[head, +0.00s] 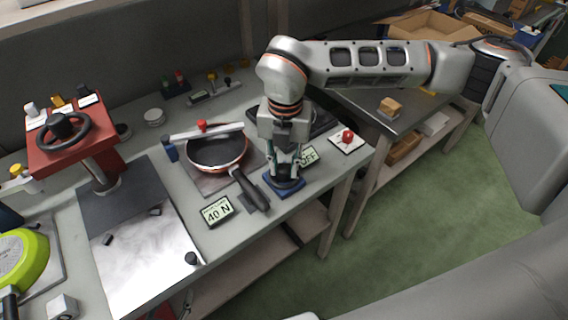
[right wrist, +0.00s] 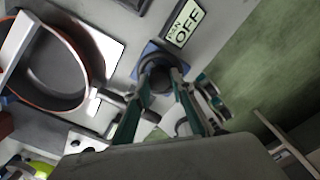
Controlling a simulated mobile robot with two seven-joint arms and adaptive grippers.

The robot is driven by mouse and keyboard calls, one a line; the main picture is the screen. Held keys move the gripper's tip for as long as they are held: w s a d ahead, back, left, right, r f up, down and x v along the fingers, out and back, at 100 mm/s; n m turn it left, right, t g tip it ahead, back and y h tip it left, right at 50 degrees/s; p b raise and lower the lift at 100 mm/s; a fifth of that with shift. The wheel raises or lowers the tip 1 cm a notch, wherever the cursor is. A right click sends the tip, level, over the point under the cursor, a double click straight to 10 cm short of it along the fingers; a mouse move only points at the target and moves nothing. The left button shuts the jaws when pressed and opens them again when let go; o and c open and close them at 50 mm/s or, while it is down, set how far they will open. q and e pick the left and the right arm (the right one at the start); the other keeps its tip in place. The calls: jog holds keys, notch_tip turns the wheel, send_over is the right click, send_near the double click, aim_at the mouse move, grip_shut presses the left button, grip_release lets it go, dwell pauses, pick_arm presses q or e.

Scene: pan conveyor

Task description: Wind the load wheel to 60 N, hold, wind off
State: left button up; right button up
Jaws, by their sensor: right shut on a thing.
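My right gripper (head: 287,172) reaches down from above and is shut on a dark round wheel (head: 289,183) on a small blue base (head: 270,181). In the right wrist view the wheel (right wrist: 158,72) sits between my two fingers (right wrist: 158,88). I take it for the load wheel; the fingers hide part of it. A display (head: 217,211) left of it reads 40 N. Between them, the black handle (head: 250,190) of a pan (head: 216,150) points toward the front edge; a bar with a red knob crosses the pan. My left gripper is not in view.
A display reading OFF (head: 308,156) and a red button (head: 347,136) stand right of the wheel. A red box with a black handwheel (head: 62,130) stands at the left, near a green pan (head: 22,258). The bench's front edge is close to the wheel.

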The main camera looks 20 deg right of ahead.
aim_at(285, 168)
jog(key=m, duration=0.4)
jog(key=shift+r+m, duration=0.1)
jog(key=shift+m, duration=0.3)
dwell(0.4)
jog(key=o, duration=1.1)
jog(key=shift+o, duration=0.2)
notch_tip(285, 168, up, 12)
jog(key=shift+s, duration=0.1)
